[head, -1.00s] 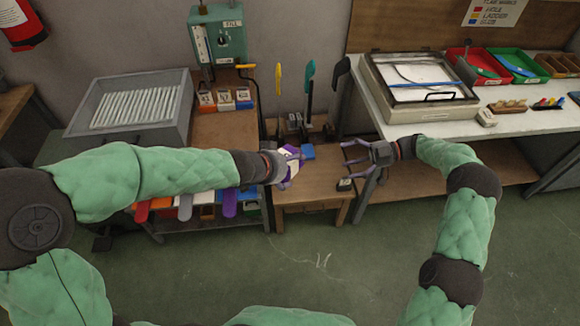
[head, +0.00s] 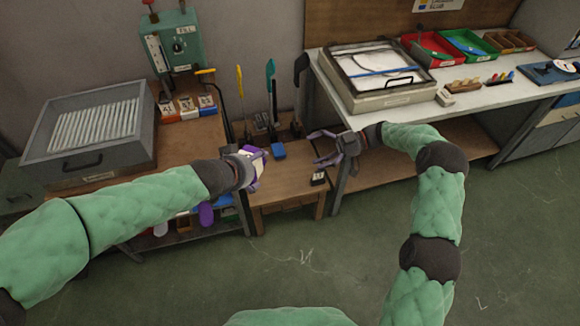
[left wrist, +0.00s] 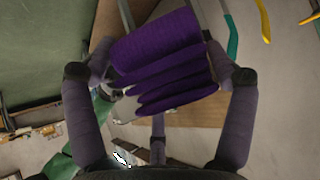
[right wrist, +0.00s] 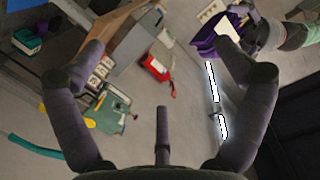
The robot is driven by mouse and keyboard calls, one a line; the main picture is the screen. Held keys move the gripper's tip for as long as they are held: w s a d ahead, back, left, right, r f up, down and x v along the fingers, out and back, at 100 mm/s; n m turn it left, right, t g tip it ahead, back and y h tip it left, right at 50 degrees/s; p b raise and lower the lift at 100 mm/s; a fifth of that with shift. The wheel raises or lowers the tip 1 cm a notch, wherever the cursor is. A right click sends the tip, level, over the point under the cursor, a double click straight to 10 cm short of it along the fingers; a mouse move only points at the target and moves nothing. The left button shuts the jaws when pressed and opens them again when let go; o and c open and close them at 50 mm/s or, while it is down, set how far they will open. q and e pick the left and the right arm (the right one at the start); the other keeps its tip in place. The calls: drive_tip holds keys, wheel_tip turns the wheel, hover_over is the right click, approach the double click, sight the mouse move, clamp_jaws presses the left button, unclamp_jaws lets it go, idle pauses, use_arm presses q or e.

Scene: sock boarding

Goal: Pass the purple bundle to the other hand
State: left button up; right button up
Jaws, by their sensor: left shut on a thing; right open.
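The purple bundle (left wrist: 165,62) is a stack of folded purple cloth with a pale band or card at one side. It fills the middle of the left wrist view, between the fingers of my left gripper (left wrist: 158,75), which is shut on it. In the head view my left gripper (head: 250,168) holds it above the small wooden table. My right gripper (head: 328,150) is open and empty, to the right of the bundle with a gap between. In the right wrist view the bundle (right wrist: 208,38) shows at the upper right, beyond the open fingers (right wrist: 168,75).
The small wooden table (head: 275,188) carries a blue block (head: 279,150) and a small dark box (head: 318,178). A grey tray of white rods (head: 60,165) stands left. A white bench (head: 440,108) with a framed case (head: 385,95) and coloured bins stands right.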

wheel_tip(320, 180, up, 2)
drive_tip(key=s+a+m, duration=0.1)
drive_tip(key=m, duration=0.6)
drive_tip(key=n+t+y, duration=0.2)
drive_tip(key=n+t, duration=0.5)
drive_tip(key=n, duration=1.6)
approach(260, 164)
drive_tip(key=x, duration=1.1)
drive_tip(key=shift+w, duration=0.1)
